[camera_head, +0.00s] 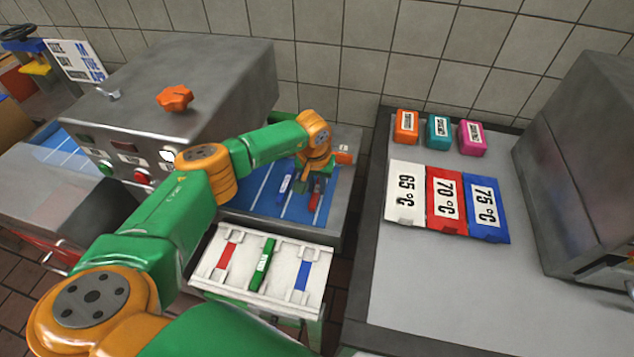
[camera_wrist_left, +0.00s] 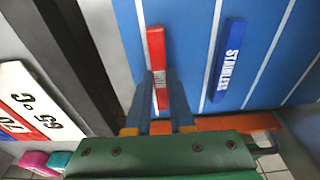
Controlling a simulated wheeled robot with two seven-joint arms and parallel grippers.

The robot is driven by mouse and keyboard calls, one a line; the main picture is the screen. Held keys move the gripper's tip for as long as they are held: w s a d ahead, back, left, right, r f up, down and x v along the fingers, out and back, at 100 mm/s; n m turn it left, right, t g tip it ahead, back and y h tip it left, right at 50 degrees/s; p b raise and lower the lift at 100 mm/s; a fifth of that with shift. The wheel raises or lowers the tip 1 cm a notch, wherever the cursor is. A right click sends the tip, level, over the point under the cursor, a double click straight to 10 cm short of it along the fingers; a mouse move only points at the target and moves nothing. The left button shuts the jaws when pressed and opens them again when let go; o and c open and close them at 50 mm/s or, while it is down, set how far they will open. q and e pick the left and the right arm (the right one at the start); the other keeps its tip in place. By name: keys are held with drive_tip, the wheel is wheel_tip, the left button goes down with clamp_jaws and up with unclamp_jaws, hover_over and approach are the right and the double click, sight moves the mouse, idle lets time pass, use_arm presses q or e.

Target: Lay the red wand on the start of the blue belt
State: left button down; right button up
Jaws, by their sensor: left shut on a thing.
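My left gripper (camera_head: 309,180) is over the right part of the blue belt (camera_head: 240,199) and is shut on the red wand (camera_head: 317,192). In the left wrist view the red wand (camera_wrist_left: 156,45) sticks out between the fingers (camera_wrist_left: 161,88), roughly in line with the belt's white stripes. I cannot tell whether it touches the belt. A blue wand (camera_head: 285,184) with a white label lies on the belt to its left, apart from it; it also shows in the left wrist view (camera_wrist_left: 228,60). My right gripper is not in view.
A white rack (camera_head: 233,277) in front of the belt holds a green wand (camera_head: 262,265) between red and blue marks. A steel machine (camera_head: 200,80) stands behind left. The right counter (camera_head: 420,290) bears temperature cards (camera_head: 445,200) and small coloured blocks (camera_head: 438,130).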

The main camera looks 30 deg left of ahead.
use_arm(q)
drive_tip(key=shift+w+f, duration=0.1)
idle(0.3)
drive_tip(key=c, duration=0.7)
unclamp_jaws()
drive_tip(key=r, duration=0.2)
drive_tip(key=r+b, duration=0.1)
drive_tip(key=r, duration=0.1)
drive_tip(key=s+r, duration=0.1)
drive_tip(key=r, duration=0.2)
drive_tip(key=shift+d, duration=0.15)
